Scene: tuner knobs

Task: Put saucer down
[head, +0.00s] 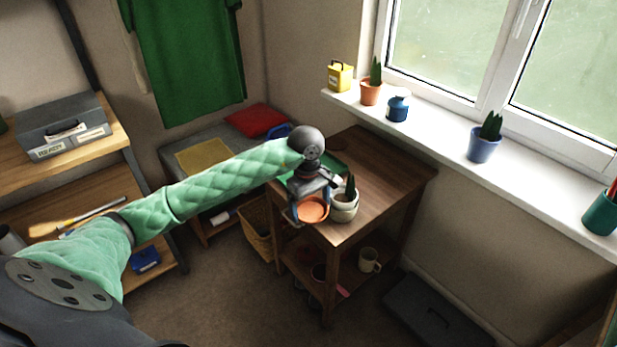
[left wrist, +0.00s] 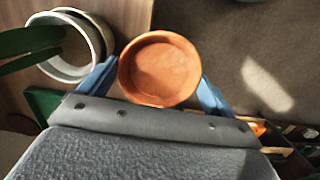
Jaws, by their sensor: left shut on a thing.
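An orange saucer (head: 312,210) is held by my left gripper (head: 311,208) near the front corner of the wooden side table (head: 385,177). In the left wrist view the round saucer (left wrist: 159,69) sits between the two blue fingers of my left gripper (left wrist: 158,82), which are shut on it. A pale pot with a cactus (head: 344,204) stands on the table just right of the saucer. The same pot (left wrist: 82,72) shows at the upper left of the left wrist view. I cannot tell how high the saucer is above the table. My right gripper is not in view.
A green tray (head: 332,163) lies on the table, partly behind my gripper. The table's right side is clear. A mug (head: 369,260) stands on the lower shelf. Potted plants line the windowsill (head: 435,127). A wicker basket (head: 256,228) stands left of the table.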

